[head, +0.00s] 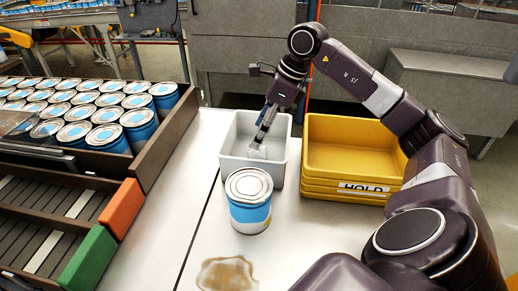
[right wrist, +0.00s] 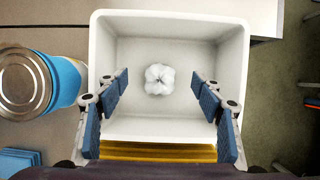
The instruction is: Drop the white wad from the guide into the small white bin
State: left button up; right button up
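The white wad (right wrist: 160,79) is inside the small white bin (right wrist: 110,128), seen near the middle of its floor in the right wrist view. It also shows in the head view (head: 258,153), just below my right gripper (head: 262,137). I cannot tell whether it fully rests on the floor. In the right wrist view my right gripper (right wrist: 163,95) is open, its blue-padded fingers wide apart with nothing between them. The small bin also shows in the head view (head: 233,169). My left gripper is not in view.
A blue and white can (head: 249,208) stands in front of the bin, near a brown spill (head: 226,274). Stacked yellow HOLD trays (head: 345,183) are right of the bin. The roller guide (head: 45,225) and a crate of cans (head: 168,130) are at left.

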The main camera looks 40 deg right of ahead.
jog(key=v, duration=1.2)
dwell(0.6)
